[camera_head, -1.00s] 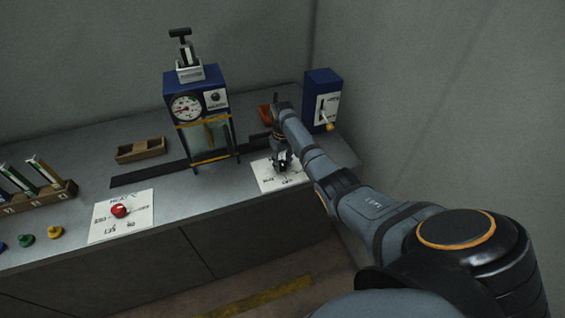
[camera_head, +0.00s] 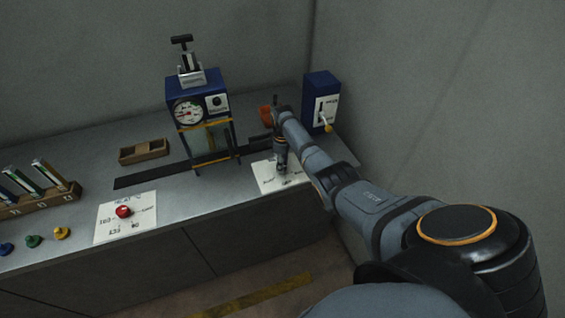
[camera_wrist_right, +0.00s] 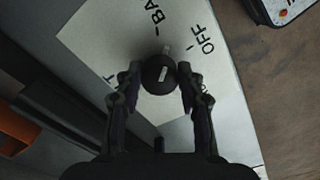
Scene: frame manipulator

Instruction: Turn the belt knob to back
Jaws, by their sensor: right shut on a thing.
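The belt knob (camera_wrist_right: 160,74) is round and black with a white mark, in the middle of a white label card (camera_wrist_right: 105,38). In the right wrist view its mark points roughly upward, between the partly visible "BA..." and "OFF" words. My right gripper (camera_wrist_right: 158,80) has one finger on each side of the knob and is shut on it. In the head view the right gripper (camera_head: 281,174) is over the card (camera_head: 265,183) at the bench's front right, and it hides the knob. My left gripper is not in view.
A blue press-like machine (camera_head: 198,92) with a gauge stands behind left. A blue lever box (camera_head: 321,90) stands at the back right. A red knob (camera_head: 123,211) on another card, a wooden tray (camera_head: 143,151) and an orange bin (camera_head: 265,116) are on the bench.

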